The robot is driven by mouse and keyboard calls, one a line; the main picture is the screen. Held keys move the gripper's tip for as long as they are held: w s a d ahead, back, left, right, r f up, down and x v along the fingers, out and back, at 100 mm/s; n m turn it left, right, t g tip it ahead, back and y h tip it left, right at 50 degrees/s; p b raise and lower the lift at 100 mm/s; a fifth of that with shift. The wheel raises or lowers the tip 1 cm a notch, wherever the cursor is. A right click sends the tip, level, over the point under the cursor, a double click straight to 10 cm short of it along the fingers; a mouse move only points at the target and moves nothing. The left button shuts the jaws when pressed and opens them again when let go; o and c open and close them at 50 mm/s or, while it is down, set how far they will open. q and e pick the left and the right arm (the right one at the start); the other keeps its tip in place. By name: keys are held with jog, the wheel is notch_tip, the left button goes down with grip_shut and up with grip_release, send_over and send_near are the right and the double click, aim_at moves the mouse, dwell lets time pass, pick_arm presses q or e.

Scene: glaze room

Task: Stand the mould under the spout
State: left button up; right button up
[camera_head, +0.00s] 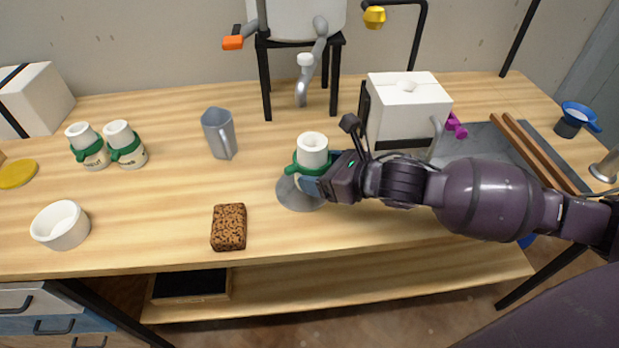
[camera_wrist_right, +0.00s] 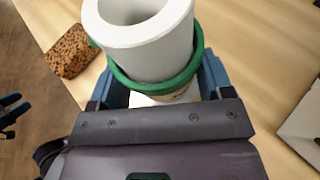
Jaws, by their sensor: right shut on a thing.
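My right gripper (camera_head: 320,178) is shut on a white mould (camera_head: 312,146) with a green band, an open hollow cylinder held upright. The mould also shows in the right wrist view (camera_wrist_right: 150,45), between the blue fingers. In the head view it is in front of the spout (camera_head: 301,92), apart from it, above or on a grey round piece (camera_head: 290,196); I cannot tell whether they touch. The spout hangs below a white tank (camera_head: 295,18) on a black stand. A dark, blue-tipped part, apparently my left gripper (camera_wrist_right: 12,110), shows at the right wrist view's left edge.
Two similar banded moulds (camera_head: 88,147) (camera_head: 125,145) stand at the left. A grey jug (camera_head: 219,134), brown speckled sponge (camera_head: 229,228) and white bowl (camera_head: 61,226) are on the table (camera_head: 170,215). A white box (camera_head: 408,105) stands right of the stand. Table below the spout is clear.

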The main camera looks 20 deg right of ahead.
jog(key=shift+w+a, duration=0.65)
jog(key=shift+w, duration=0.3)
notch_tip(320, 180, down, 4)
jog(key=shift+r+b, duration=0.2)
jog(key=shift+b, duration=0.45)
pick_arm(q)
jog(key=shift+s+a+f, duration=0.15)
jog(key=shift+s+f, duration=0.15)
jog(key=shift+f, duration=0.5)
pick_arm(e)
jog(key=shift+r, duration=0.1)
jog(key=o, duration=1)
jog(key=shift+f, duration=0.2)
jog(key=shift+r, duration=0.1)
